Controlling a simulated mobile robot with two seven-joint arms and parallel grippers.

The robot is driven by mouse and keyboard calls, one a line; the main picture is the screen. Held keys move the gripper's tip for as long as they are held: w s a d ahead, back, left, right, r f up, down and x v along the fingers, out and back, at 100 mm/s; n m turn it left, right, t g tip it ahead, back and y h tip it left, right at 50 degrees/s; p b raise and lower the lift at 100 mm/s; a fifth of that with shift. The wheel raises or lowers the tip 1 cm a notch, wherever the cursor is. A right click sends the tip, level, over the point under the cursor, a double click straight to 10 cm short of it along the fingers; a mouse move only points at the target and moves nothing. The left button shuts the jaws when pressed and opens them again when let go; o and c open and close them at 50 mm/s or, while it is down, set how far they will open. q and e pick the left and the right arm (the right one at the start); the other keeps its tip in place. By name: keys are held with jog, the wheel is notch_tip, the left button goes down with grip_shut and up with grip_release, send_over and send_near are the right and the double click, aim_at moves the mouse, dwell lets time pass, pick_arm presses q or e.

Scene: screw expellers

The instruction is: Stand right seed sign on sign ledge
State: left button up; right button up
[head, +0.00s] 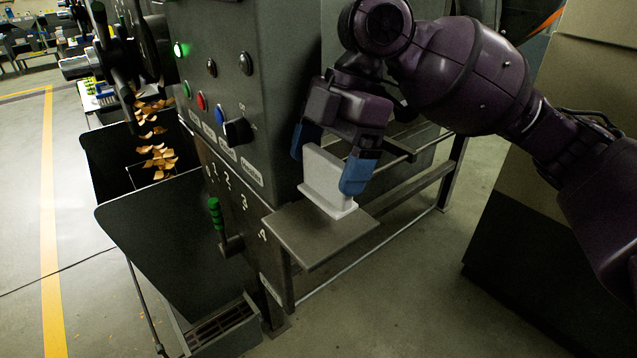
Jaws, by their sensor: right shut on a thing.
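The seed sign (325,175) is a white upright plate on a small white foot, seen in the head view. My right gripper (331,172) comes down from above and is shut on the sign, with one blue finger on each side. The sign stands upright over the sign ledge (310,236), a flat grey shelf on the side of the machine. Its foot appears at the ledge's back right part; whether it touches the surface is hard to tell. The sign's printed face is not visible. My left gripper is not in view.
The dark machine panel (235,95) with knobs and coloured buttons rises left of the ledge. A dark bin (140,175) with falling chips stands at left. A large box (570,130) is at right.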

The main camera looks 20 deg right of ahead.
aim_at(322, 179)
jog(key=shift+s+a, duration=0.25)
jog(key=shift+a, duration=0.5)
jog(key=shift+f, duration=1.85)
jog(key=o, duration=0.6)
jog(key=v, duration=1.2)
jog(key=shift+r+p, duration=0.1)
jog(key=shift+p, duration=0.25)
